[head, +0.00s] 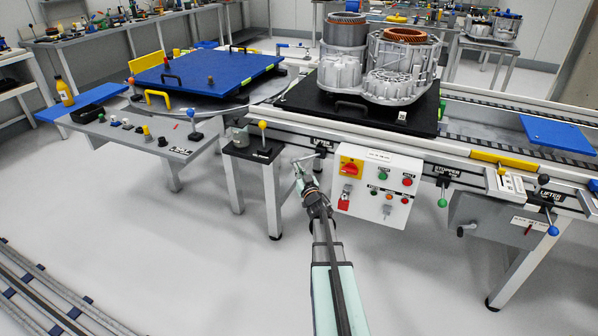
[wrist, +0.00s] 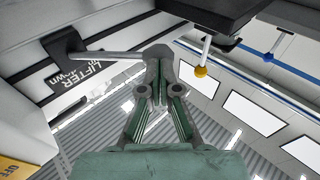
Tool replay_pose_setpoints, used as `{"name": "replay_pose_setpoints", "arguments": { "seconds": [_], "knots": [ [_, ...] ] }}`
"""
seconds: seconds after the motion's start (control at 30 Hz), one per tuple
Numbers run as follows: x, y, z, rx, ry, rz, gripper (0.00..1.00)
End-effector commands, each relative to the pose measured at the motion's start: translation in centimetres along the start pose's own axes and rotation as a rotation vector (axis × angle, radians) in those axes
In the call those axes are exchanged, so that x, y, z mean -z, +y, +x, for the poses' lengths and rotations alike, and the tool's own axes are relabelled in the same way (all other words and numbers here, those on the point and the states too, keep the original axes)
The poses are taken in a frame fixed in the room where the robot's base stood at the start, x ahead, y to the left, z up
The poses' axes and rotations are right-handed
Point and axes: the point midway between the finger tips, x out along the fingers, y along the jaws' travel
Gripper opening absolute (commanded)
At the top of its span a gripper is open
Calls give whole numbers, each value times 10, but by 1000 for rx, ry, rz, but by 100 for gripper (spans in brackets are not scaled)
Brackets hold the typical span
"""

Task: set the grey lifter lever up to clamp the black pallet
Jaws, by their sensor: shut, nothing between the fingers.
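The grey lifter lever (wrist: 112,58) shows in the wrist view, its arm running right from a dark pivot beside a label reading LIFTER, up, down. Its outer end meets my gripper (wrist: 158,58), whose fingers are closed together there; whether they touch it I cannot tell. In the head view the lever (head: 318,153) is small, below the conveyor's front edge and left of the control box, with my gripper (head: 305,172) just below it. The black pallet (head: 298,98) lies on the conveyor above, bearing grey stator housings (head: 375,65). The lever's outer end is partly hidden by the fingers.
A white control box (head: 378,185) with buttons stands close right of my gripper. A yellow-knobbed lever (head: 263,135) stands to the left. A stopper lever with a green ball (head: 442,200) and a blue-balled lifter lever (head: 553,228) are at right.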

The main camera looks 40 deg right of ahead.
Motion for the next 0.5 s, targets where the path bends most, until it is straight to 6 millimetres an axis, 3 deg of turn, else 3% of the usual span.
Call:
{"name": "replay_pose_setpoints", "arguments": {
  "seconds": [0.17,0.33,0.5],
  "knots": [
    [0,-1,3,0,0,0,0],
    [-3,-7,18,0,0,0,0],
    [-3,-7,18,0,0,0,0]
  ]
}}
